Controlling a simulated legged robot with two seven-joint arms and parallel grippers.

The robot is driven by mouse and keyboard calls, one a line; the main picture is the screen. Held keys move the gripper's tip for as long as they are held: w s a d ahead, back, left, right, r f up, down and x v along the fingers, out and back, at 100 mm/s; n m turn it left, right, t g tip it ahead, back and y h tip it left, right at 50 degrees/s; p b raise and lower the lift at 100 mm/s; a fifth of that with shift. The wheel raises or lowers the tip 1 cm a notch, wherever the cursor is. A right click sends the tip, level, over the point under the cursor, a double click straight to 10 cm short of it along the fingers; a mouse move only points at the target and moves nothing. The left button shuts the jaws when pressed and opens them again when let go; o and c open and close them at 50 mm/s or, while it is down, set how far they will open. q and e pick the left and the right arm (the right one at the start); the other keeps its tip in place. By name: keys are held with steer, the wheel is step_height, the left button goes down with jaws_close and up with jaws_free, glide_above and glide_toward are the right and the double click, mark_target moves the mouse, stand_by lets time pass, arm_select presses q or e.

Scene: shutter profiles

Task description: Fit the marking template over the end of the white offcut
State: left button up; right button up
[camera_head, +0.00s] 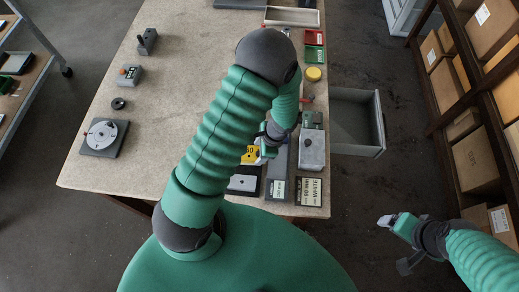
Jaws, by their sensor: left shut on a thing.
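My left gripper (266,148) is low over the front right part of the table, largely hidden by my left arm. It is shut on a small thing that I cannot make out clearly. A yellow piece with dark marks (250,155) shows right beside its fingers; I cannot tell whether this is the marking template. A pale flat piece with a dark spot (243,183) lies in a dark holder nearer the front edge; I cannot tell whether it is the white offcut. My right gripper (386,221) is off the table over the floor, and its fingers are too small to judge.
Grey blocks (312,152) and printed cards (310,191) crowd the front right corner. An open drawer (357,122) juts out at right. Red and green trays (314,46) and a yellow disc (313,74) line the right edge. The table's left middle is mostly clear.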

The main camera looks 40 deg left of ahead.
arm_select(q)
steer(key=shift+s+d, duration=0.1)
steer(key=shift+d, duration=0.1)
steer(key=shift+a+f, duration=0.1)
steer(key=shift+f, duration=0.05)
stand_by(0.4)
steer(key=shift+f+b, duration=0.85)
stand_by(0.3)
steer(key=o, duration=1.7)
steer(key=shift+o, duration=0.2)
steer(key=shift+r, duration=0.1)
